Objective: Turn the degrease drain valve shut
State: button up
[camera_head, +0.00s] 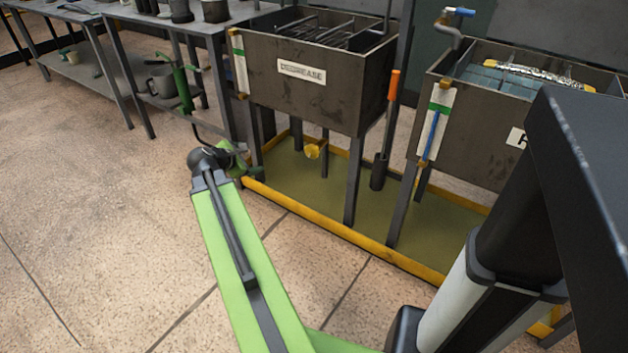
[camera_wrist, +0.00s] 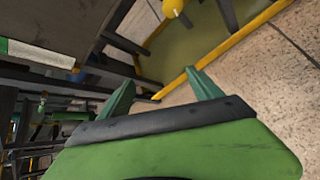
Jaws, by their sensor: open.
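The dark steel tank labelled DEGREASE (camera_head: 268,92) stands on legs. Under it a drain pipe carries a yellow valve handle (camera_head: 313,150), above the tray floor. Its exact angle is hard to tell. The yellow handle also shows at the top edge of the wrist view (camera_wrist: 173,7), partly cut off. My gripper (camera_head: 245,163) is at the tank's left front leg, left of the valve and apart from it. In the wrist view my gripper (camera_wrist: 160,78) has its two green fingers spread, with nothing between them.
A yellow-edged tray (camera_head: 330,229) lies under the tanks. A second tank (camera_head: 468,132) stands at right, and an orange-handled tool (camera_head: 387,135) stands between them. A grey table (camera_head: 120,22) with vessels and a green pump-like tool (camera_head: 183,88) are at left. The front floor is clear.

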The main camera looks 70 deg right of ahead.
aim_at(314, 149)
jog(key=s+d+f+n+g+h+b, duration=0.2)
jog(key=s+d+f+n+b, duration=0.3)
jog(key=s+d, duration=0.55)
jog(key=shift+m, duration=0.5)
jog(key=b+x, duration=0.3)
jog(key=x, duration=0.5)
jog(key=b+x, duration=0.4)
jog(key=x, duration=0.4)
jog(key=shift+d+r, duration=0.1)
jog(key=shift+d, duration=0.3)
